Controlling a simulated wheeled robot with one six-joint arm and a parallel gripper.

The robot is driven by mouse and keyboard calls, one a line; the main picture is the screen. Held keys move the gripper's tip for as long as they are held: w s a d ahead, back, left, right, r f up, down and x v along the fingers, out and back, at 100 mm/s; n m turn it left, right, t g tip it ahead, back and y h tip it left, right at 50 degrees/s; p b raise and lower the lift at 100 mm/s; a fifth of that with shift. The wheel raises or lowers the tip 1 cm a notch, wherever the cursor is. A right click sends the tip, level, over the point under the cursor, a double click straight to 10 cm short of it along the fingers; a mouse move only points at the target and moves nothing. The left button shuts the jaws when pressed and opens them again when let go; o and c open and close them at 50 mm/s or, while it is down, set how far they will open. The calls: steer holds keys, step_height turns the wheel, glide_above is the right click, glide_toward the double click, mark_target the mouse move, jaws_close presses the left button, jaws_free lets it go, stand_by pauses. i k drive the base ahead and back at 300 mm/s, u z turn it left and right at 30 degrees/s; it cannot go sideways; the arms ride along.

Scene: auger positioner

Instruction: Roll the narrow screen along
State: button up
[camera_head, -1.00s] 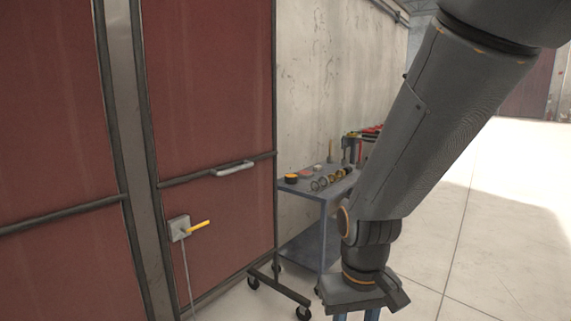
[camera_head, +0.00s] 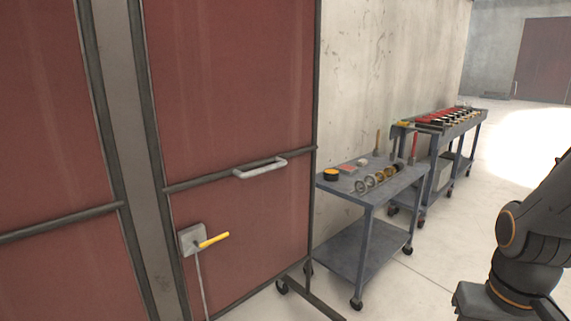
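The narrow screen (camera_head: 237,110) is a tall dark-red panel in a dark frame with a caster foot (camera_head: 311,290) at its lower right. It carries a light grey bar handle (camera_head: 261,168) on its cross rail. A grey box with a yellow lever (camera_head: 214,240) sits below the handle, with a cable hanging from it. The screen's top and lower left are out of view. My gripper (camera_head: 477,302) is at the bottom right, well apart from the screen. Only its upper housing shows; the fingers are cut off by the frame edge.
Another dark-red panel (camera_head: 45,110) stands at the left, beyond a grey post (camera_head: 125,130). A blue-grey cart (camera_head: 360,245) with rings and small parts stands right of the screen, by the concrete wall. A longer cart (camera_head: 440,130) stands behind it. Floor at right is open.

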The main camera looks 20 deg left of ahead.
mark_target(234, 83)
steer(key=u, duration=0.35)
steer(key=i, duration=0.85)
steer(key=u, duration=0.55)
